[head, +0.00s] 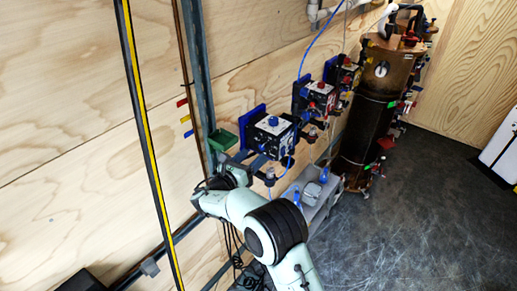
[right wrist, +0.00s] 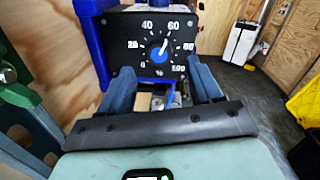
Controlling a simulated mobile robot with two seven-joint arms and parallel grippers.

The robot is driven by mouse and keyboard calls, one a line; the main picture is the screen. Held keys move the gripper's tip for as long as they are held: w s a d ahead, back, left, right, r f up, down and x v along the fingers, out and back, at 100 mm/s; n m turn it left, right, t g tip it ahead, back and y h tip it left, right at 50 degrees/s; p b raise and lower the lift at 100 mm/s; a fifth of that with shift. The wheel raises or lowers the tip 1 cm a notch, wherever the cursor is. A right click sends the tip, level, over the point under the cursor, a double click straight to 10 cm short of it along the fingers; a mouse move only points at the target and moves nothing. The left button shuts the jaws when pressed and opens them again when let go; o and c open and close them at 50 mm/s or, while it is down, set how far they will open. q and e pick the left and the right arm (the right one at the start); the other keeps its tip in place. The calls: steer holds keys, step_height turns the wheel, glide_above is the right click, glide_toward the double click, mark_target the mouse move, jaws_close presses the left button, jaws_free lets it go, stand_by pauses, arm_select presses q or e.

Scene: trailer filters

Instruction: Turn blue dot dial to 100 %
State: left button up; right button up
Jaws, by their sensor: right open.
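The blue dot dial (right wrist: 158,55) is on the dark front face of a control box in the right wrist view. It has a blue centre and a white pointer aimed up and right, between the 60 and 80 marks. The scale runs from 0 to 100 %. In the head view the box with a blue top knob (head: 272,121) is on the wall, its dial too small to read. My right gripper (right wrist: 162,76) is open, its two blue fingers apart below and either side of the dial, with nothing between them. My left gripper is not in view.
A similar box with a red knob (head: 319,88) is further along the wall, before a tall brown cylinder (head: 367,125). A grey shelf (head: 318,204) is below. Dark floor (head: 430,215) is open at right.

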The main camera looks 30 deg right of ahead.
mark_target(262, 147)
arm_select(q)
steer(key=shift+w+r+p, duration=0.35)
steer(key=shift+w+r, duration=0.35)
arm_select(e)
steer(key=x, duration=0.4)
steer(key=shift+w+d, duration=0.25)
steer(key=shift+d, duration=0.1)
steer(key=c, duration=1)
steer(key=shift+c, duration=0.2)
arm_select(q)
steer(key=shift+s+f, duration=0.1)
